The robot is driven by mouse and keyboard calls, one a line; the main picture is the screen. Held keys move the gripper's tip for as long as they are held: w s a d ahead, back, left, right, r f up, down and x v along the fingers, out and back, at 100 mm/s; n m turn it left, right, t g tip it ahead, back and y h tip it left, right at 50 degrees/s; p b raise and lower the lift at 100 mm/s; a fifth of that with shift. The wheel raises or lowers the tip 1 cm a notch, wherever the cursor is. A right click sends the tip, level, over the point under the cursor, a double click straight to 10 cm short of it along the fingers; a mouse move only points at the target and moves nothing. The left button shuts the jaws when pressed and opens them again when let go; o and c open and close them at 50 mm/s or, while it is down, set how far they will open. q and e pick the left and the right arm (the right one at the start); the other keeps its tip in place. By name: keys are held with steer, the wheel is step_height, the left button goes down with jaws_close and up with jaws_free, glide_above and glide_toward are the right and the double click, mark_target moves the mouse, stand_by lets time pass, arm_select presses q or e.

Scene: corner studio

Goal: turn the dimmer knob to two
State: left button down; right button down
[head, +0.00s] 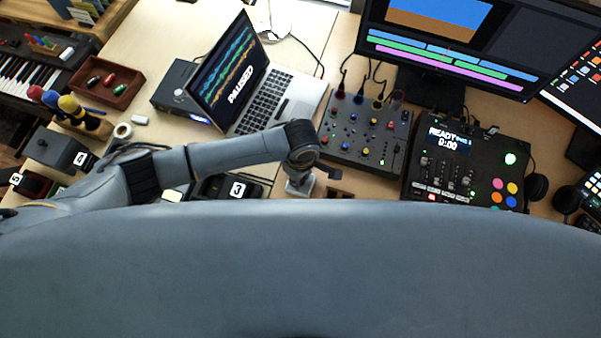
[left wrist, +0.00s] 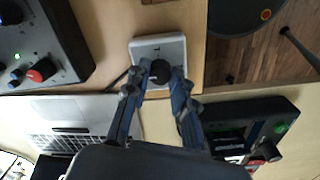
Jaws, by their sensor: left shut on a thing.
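In the left wrist view, the dimmer is a pale square plate (left wrist: 145,50) with a round dark knob (left wrist: 160,70) near its lower edge. A small dark mark shows on the plate above the knob, too small to read. My left gripper (left wrist: 161,76) has its two fingers closed on the knob, one on each side. In the head view, my left arm reaches in from the left and ends right of the laptop, in front of the mixer. My right gripper is in neither view.
A laptop (head: 265,102) reading PAUSED stands behind my left arm. A mixer (head: 365,135) with coloured knobs is just beyond the wrist. A switcher (head: 468,165) reading READY stands to its right, with a large monitor (head: 450,45) behind. A grey part of my body covers the foreground.

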arm_select(q)
steer(key=m+p, duration=0.1)
steer(key=p, duration=0.2)
steer(key=m+p, duration=0.1)
steer(key=p, duration=0.2)
steer(key=shift+s+r+m+p, duration=0.15)
steer(key=shift+r+m+p, duration=0.15)
steer(key=shift+m, duration=0.1)
steer(key=shift+f+m+p, duration=0.2)
steer(key=shift+m+p, duration=0.35)
steer(key=shift+m, duration=0.45)
steer(key=m+p, duration=0.1)
steer(key=m, duration=0.3)
steer(key=shift+f+m, duration=0.1)
steer(key=shift+m, duration=0.2)
steer(key=m, duration=1.2)
steer(key=shift+m, duration=0.3)
steer(key=m, duration=0.3)
steer(key=shift+m, duration=0.4)
steer(key=m, duration=0.3)
steer(key=shift+m, duration=0.3)
steer(key=m, duration=0.5)
steer(key=shift+m, duration=0.3)
